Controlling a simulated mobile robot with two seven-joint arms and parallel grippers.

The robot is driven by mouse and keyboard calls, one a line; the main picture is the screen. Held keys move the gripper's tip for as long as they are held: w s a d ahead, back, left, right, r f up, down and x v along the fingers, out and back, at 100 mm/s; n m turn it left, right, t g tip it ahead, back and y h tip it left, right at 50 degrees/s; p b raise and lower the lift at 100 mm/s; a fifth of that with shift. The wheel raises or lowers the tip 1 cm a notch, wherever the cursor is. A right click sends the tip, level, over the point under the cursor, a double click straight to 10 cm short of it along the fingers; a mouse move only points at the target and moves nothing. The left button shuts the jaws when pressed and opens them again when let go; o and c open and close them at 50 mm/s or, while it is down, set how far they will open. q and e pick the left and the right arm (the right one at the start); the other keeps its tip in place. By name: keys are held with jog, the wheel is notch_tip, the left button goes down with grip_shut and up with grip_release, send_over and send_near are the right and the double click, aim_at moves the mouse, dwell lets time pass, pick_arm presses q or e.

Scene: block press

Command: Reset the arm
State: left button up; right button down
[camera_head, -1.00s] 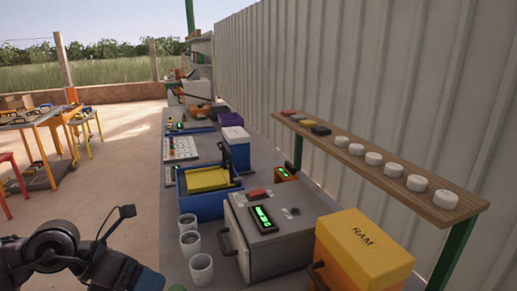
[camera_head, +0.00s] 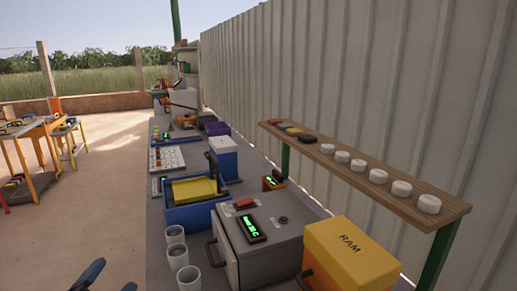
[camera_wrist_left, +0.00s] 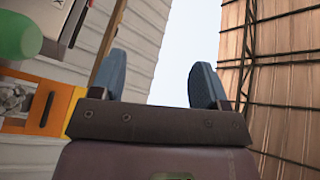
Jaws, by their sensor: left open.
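My left gripper (camera_head: 108,280) shows at the bottom left of the head view, only its blue fingertips in frame. Its two blue fingers also show in the left wrist view (camera_wrist_left: 158,82), standing wide apart with nothing between them. The gripper is open and empty, left of the workbench edge in the head view. The rest of the left arm is out of frame in the head view. My right gripper is in no view.
The workbench (camera_head: 195,240) holds grey cups (camera_head: 178,254), a blue bin (camera_head: 190,215), a grey box with a green display (camera_head: 270,255) and a yellow RAM box (camera_head: 350,255). A wooden shelf (camera_head: 350,180) carries several white round pieces. The floor at left is open.

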pick_arm(q)
jog(key=s+a+f+n+g+y, duration=0.4)
jog(key=f+n+g+y, duration=0.1)
jog(key=f+n, duration=0.25)
jog(key=s+d+f+n+g+h, duration=0.25)
jog(key=s+f+n+g, duration=0.25)
jog(key=s+f+g, duration=0.95)
jog(key=w+f+t, duration=0.4)
jog(key=f+t, duration=0.5)
jog(key=t, duration=0.2)
jog(key=shift+w, duration=0.35)
jog(key=shift+d+m, duration=0.1)
jog(key=shift+m, duration=0.15)
